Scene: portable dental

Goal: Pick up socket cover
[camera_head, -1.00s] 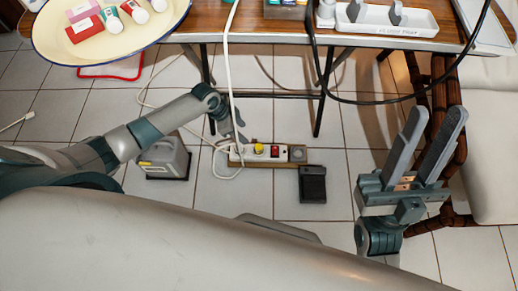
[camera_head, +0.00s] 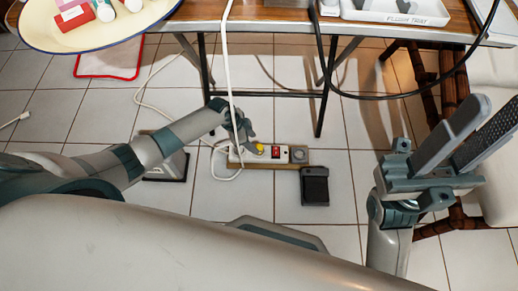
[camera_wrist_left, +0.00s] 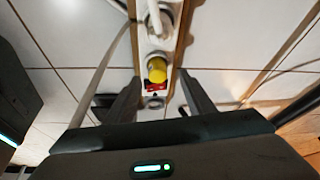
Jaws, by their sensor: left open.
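A yellow round piece, apparently the socket cover (camera_head: 260,149), sits on the white power strip (camera_head: 284,155) on the floor, beside a red switch (camera_head: 276,152). In the left wrist view, the yellow cover (camera_wrist_left: 157,69) lies between and just beyond my spread fingers, with the red switch (camera_wrist_left: 157,87) nearer to the palm. My left gripper (camera_head: 243,133) hangs over the left part of the strip, open and empty; the wrist view also shows it (camera_wrist_left: 158,79). My right gripper (camera_head: 496,106) is open and empty at the right, away from the strip.
White cables (camera_head: 229,80) run down to the strip's left end, close to my left gripper. A wooden table (camera_head: 270,24) stands above and behind, with a thin dark leg near the strip.

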